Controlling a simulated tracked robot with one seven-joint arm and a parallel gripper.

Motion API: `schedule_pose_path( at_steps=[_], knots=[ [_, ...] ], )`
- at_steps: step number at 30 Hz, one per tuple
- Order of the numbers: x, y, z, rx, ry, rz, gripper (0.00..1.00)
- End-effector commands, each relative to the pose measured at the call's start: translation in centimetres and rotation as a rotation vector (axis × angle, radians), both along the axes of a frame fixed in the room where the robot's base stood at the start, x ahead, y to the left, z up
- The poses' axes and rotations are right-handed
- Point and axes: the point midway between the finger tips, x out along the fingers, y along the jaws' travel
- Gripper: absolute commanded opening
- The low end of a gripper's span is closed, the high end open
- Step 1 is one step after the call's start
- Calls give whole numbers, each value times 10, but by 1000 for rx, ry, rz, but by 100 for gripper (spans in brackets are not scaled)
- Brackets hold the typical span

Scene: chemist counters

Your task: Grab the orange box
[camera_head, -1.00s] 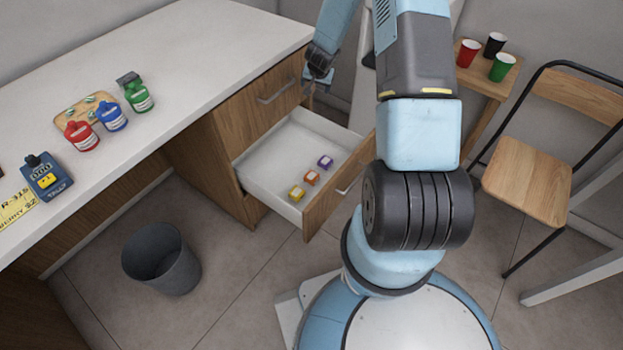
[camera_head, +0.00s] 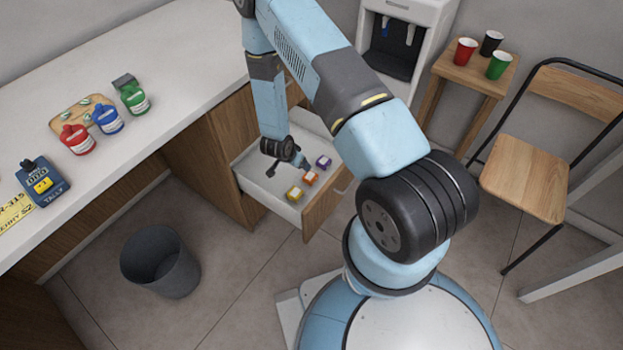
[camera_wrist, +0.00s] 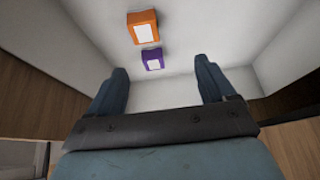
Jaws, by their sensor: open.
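The orange box (camera_head: 310,178) lies in the open white drawer (camera_head: 252,170), between a yellow box (camera_head: 295,194) and a purple box (camera_head: 323,162). In the wrist view the orange box (camera_wrist: 143,27) has a white label and sits at the top, with the purple box (camera_wrist: 153,60) just below it. The yellow box is not in the wrist view. My gripper (camera_head: 286,168) is over the drawer, to the left of the boxes. In the wrist view its two fingers (camera_wrist: 166,82) are spread with nothing between them.
The drawer's walls and wooden front (camera_head: 327,205) surround the boxes. The white counter (camera_head: 150,60) above holds red, blue and green bottles. A grey bin (camera_head: 160,262) stands on the floor. A wooden chair (camera_head: 525,183) and a small table with cups (camera_head: 470,70) are at right.

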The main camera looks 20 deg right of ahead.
Motion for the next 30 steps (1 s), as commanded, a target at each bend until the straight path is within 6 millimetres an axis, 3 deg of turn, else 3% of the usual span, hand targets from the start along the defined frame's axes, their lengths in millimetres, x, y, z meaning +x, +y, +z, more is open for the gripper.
schedule_pose_path(
  at_steps=[3,8,21,30],
  knots=[
    [-14,6,-6,-27,-7,-14,83],
    [-20,6,-12,-39,-14,-26,83],
    [-2,-21,-70,-40,-15,-26,83],
    [3,-28,-85,-40,-15,-26,83]
  ],
)
